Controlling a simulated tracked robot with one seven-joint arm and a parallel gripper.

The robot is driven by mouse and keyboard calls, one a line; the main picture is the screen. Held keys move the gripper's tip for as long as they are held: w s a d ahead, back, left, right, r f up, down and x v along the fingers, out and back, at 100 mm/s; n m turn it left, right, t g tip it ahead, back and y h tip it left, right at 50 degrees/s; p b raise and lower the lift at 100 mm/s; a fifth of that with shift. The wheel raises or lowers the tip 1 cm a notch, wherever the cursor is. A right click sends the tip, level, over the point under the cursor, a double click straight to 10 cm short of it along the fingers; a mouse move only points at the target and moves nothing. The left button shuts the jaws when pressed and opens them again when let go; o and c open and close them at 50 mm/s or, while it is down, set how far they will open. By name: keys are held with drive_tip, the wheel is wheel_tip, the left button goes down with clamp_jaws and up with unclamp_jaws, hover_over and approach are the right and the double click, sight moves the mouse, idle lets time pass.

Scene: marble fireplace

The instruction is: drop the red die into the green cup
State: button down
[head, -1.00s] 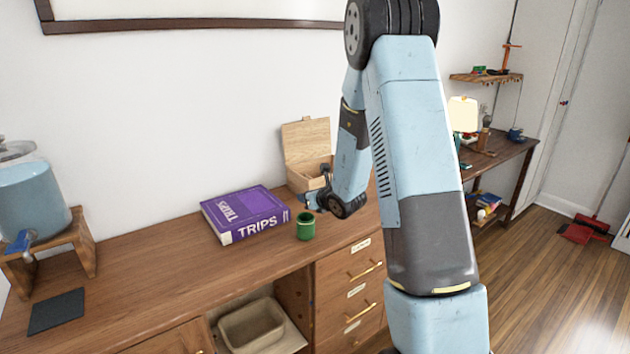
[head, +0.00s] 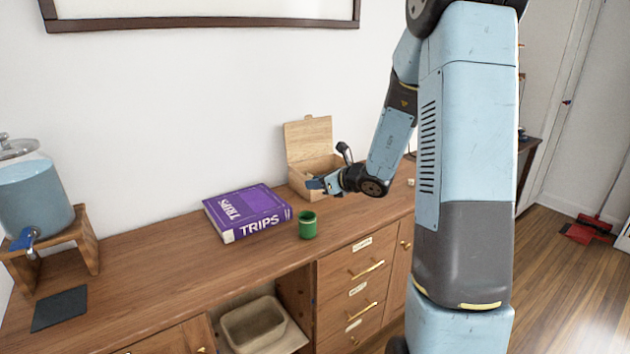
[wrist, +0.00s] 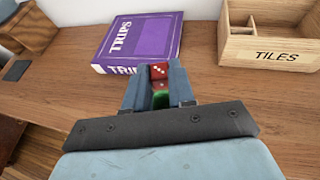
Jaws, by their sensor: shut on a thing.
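The red die (wrist: 159,72) is held between the fingertips of my gripper (wrist: 158,80) in the wrist view. My gripper is shut on it. The green cup (wrist: 160,99) shows partly below the die between the fingers, and the fingers hide the rest of it. In the head view the green cup (head: 307,226) stands upright on the wooden cabinet top. There my gripper (head: 316,184) is above the cup and slightly to its right, apart from it. The die cannot be made out in the head view.
A purple book (head: 247,212) lies left of the cup. An open wooden box (head: 302,182) marked TILES stands behind my gripper. A blue dispenser (head: 36,200) on a wooden stand and a dark mat (head: 60,309) are at the left. The cabinet top (head: 170,262) is clear in front of the book.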

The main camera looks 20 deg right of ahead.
drive_tip(key=shift+f, duration=2.35)
drive_tip(key=c, duration=0.9)
unclamp_jaws()
drive_tip(key=shift+o, duration=0.2)
drive_tip(key=v, duration=1.3)
drive_tip(key=shift+s+d, duration=0.25)
drive_tip(key=shift+s, duration=0.05)
